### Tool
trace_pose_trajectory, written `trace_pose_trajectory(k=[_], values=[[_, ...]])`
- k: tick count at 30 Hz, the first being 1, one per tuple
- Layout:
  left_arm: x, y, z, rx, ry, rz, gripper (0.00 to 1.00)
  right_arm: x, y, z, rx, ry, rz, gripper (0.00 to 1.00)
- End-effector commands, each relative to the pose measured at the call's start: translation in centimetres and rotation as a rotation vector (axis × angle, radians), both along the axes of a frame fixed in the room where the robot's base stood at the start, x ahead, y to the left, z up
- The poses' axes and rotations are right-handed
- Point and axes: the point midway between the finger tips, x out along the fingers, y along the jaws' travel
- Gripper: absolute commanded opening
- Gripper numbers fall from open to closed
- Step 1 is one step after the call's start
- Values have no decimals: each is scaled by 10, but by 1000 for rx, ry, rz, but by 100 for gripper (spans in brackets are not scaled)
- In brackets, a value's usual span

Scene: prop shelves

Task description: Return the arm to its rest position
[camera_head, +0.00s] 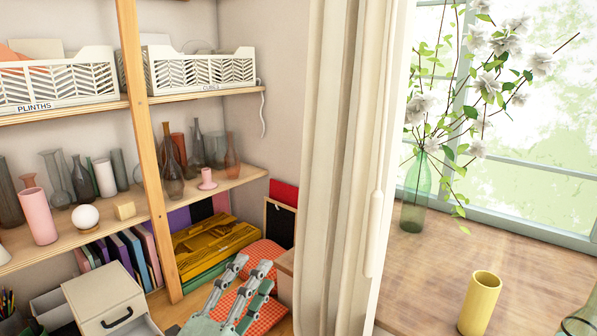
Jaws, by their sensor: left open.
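My left gripper (251,264) is at the bottom centre of the head view, with its pale green and grey fingers pointing up and away. The fingers are spread apart, and nothing shows between them but the orange checked cloth behind. It is in front of the lower shelf area, left of the cream curtain. Most of the arm behind it is below the picture edge. My right gripper does not show.
Wooden shelves (86,241) with vases fill the left. A white drawer box (103,297) stands at lower left. An orange checked cushion (262,252) lies behind the gripper. A cream curtain (335,150) divides the view. A yellow vase (480,304) and green bottle (416,195) stand on the right table.

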Motion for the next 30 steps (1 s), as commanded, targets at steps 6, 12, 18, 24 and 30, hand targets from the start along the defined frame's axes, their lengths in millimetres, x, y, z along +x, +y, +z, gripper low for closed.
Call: trace_pose_trajectory(k=[6,12,18,24,30], values=[[-23,94,-120,-444,578,346,44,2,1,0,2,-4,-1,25],[-108,131,-230,-697,1054,604,44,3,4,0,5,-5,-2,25],[-191,135,-285,-814,1374,766,44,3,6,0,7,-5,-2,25],[-263,130,-311,-873,1612,883,44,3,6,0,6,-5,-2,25],[-277,126,-354,-878,1698,928,44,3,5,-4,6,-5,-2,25]])
